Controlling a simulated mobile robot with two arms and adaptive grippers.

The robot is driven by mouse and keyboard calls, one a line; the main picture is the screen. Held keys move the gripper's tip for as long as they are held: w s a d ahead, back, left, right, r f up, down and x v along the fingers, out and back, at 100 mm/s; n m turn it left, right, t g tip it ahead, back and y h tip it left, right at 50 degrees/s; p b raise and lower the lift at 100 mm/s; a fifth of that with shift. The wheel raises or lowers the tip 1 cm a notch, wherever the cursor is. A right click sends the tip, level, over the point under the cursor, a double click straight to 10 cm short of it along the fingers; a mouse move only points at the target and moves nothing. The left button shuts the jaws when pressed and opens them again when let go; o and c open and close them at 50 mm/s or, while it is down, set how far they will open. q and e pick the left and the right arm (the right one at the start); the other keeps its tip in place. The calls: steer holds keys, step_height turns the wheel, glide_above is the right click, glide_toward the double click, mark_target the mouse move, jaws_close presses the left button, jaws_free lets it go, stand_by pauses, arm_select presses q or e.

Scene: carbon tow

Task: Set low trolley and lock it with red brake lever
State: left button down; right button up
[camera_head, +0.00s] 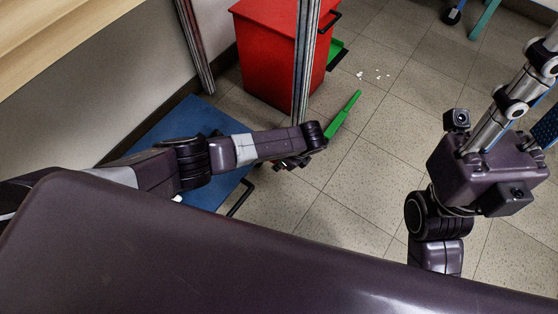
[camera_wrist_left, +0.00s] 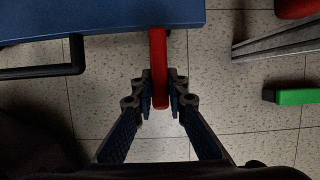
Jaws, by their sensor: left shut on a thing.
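The low trolley is a flat blue platform (camera_head: 175,130) on the floor at left in the head view, partly hidden by my left arm. Its edge (camera_wrist_left: 110,18) fills the upper left of the left wrist view. The red brake lever (camera_wrist_left: 157,55) sticks out from under that edge. My left gripper (camera_wrist_left: 160,98) is shut on the lever's outer end, one finger on each side. In the head view the left gripper (camera_head: 292,162) is small and dark, and the lever cannot be made out there.
A black handle (camera_wrist_left: 40,72) juts from the trolley left of the lever. A red cabinet (camera_head: 270,50) and metal posts (camera_head: 304,60) stand behind my left gripper. A green bar (camera_head: 344,113) is close beside it. White scraps (camera_head: 376,75) lie on open tiled floor.

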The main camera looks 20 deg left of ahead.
arm_select(q)
steer(key=shift+f, duration=0.1)
stand_by(0.4)
steer(key=c, duration=1.9)
jaws_free()
steer(key=v, duration=1.2)
steer(key=shift+d, duration=0.1)
